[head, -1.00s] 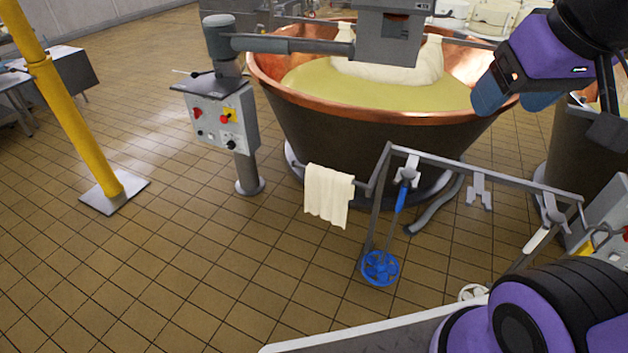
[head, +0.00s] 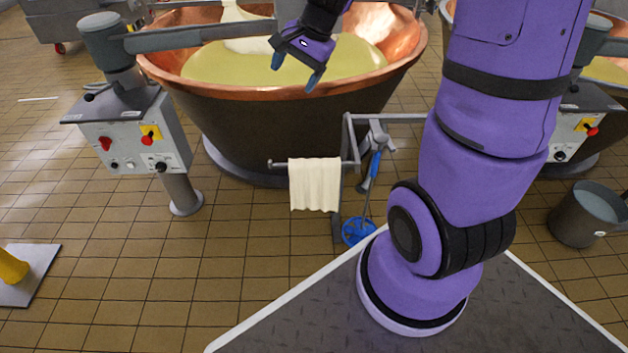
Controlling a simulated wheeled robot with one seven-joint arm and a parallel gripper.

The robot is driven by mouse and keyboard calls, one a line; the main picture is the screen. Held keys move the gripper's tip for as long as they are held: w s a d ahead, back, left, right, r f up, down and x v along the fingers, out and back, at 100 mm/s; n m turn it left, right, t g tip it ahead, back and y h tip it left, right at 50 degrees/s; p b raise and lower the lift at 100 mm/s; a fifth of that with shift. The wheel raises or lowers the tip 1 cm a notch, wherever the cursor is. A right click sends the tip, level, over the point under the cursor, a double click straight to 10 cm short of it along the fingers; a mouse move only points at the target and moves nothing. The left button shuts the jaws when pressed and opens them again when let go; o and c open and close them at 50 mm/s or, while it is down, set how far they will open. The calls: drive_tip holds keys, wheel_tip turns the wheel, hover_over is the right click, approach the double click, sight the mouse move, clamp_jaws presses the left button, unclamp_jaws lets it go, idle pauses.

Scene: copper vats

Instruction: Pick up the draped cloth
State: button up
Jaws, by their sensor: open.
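The draped cloth (head: 315,186) is cream white and hangs over the left end of a grey rail (head: 277,164), in front of a copper vat. My gripper (head: 294,76) is purple with blue fingertips. It shows above and in front of the vat's opening in the picture, higher than the cloth and apart from it. Its two fingers are spread with nothing between them. The back of the cloth is hidden.
The copper vat (head: 275,125) with yellowish liquid stands behind the rail. A control box (head: 135,137) on a post stands left. A blue-handled tool (head: 359,230) hangs right of the cloth. A grey bucket (head: 588,214) is at right.

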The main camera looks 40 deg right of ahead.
drive_tip(key=w+d+f+m, duration=0.2)
drive_tip(key=d+f+m, duration=0.1)
drive_tip(key=f, duration=0.3)
drive_tip(key=w+d+f+m, duration=0.2)
drive_tip(key=d+f+m, duration=0.1)
drive_tip(key=f, duration=0.3)
drive_tip(key=m, duration=0.6)
approach(315, 160)
drive_tip(key=shift+w+a+f+g, duration=0.1)
drive_tip(key=shift+w+f+g, duration=0.1)
drive_tip(key=shift+w, duration=0.2)
drive_tip(key=shift+w+a+f+g, duration=0.1)
drive_tip(key=shift+w+f+g, duration=0.1)
drive_tip(key=shift+w, duration=0.25)
drive_tip(key=shift+f, duration=0.3)
drive_tip(key=x, duration=0.5)
drive_tip(key=shift+s, duration=0.15)
drive_tip(key=shift+s+x, duration=0.15)
drive_tip(key=shift+x, duration=1.25)
drive_tip(key=shift+s+x, duration=0.2)
drive_tip(key=shift+x, duration=1.25)
drive_tip(key=shift+a+f, duration=0.1)
drive_tip(key=c, duration=1.3)
drive_tip(key=shift+c, duration=0.2)
